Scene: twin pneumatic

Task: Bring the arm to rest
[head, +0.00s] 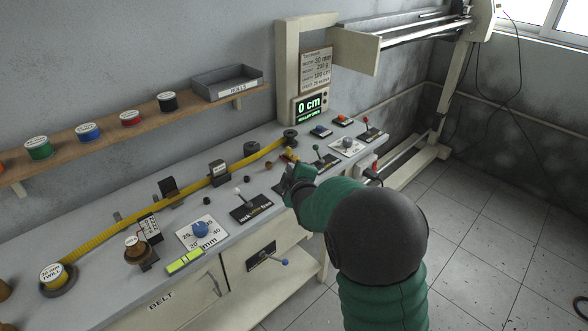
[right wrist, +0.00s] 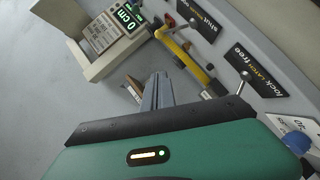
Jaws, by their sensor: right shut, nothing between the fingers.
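My right arm (head: 345,205), green with a dark round joint, reaches from the lower right over the front edge of the bench. My left gripper is not in view.
A yellow belt (head: 190,183) runs along the bench (head: 100,298). A display (head: 310,105) reads 0 cm. A blue dial (head: 200,229) and a lower blue-knobbed lever (head: 283,262) are left of my arm. A shelf (head: 65,143) holds spools.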

